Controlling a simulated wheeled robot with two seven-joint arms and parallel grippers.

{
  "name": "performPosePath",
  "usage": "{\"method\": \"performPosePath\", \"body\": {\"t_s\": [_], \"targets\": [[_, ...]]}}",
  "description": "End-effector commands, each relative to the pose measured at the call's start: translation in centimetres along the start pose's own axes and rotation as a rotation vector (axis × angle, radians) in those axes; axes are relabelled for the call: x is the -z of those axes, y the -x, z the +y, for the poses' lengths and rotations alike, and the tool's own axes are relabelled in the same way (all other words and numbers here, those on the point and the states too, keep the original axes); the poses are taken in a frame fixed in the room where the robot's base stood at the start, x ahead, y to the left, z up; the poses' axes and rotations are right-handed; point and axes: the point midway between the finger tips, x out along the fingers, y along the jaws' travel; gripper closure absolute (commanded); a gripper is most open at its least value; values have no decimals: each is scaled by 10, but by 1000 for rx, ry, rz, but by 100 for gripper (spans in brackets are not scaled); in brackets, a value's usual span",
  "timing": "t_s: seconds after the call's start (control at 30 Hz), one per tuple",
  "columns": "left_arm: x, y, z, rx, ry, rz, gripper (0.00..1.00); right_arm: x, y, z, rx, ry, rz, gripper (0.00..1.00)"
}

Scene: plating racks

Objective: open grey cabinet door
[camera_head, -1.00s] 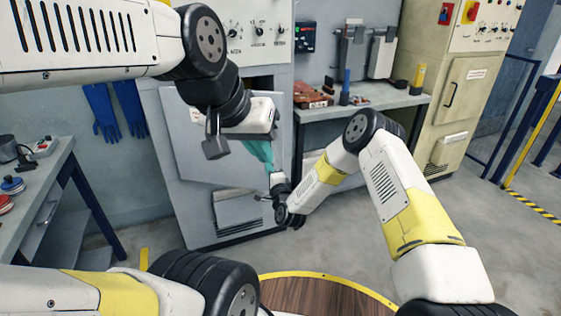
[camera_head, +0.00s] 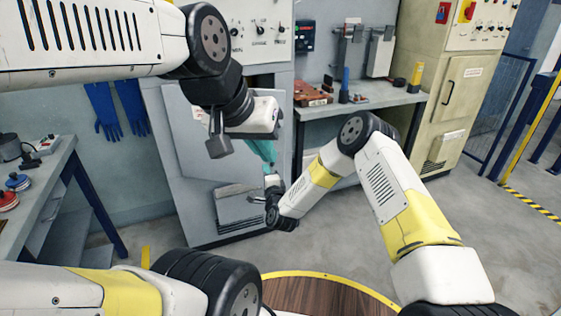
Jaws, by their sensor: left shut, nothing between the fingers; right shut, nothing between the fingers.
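The grey cabinet (camera_head: 155,130) stands in the middle, facing me. Its grey door (camera_head: 195,150) carries a small label. A dark gap shows above the door, behind my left wrist, and the door looks ajar; how far is hard to tell. My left wrist hides the door's upper right part.
A workbench (camera_head: 375,100) with tools stands right of the cabinet, and a beige cabinet (camera_head: 455,100) beyond it. A side table (camera_head: 50,165) is at left, near hanging blue gloves (camera_head: 103,108). The floor (camera_head: 335,240) before the cabinet is open.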

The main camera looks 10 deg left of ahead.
Motion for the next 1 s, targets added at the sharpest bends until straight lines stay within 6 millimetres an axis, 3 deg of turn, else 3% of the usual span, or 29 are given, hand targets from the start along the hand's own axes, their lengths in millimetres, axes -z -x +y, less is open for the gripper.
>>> {"method": "performPosePath", "body": {"t_s": [0.2, 1.0], "targets": [[0, 0, 0, 0, 0, 0, 100, -8, 2, 0, 0, 1, 21, 100], [0, 0, 0, 0, 0, 0, 100, -8, 2, 0, 1, 1, 23, 100]]}}
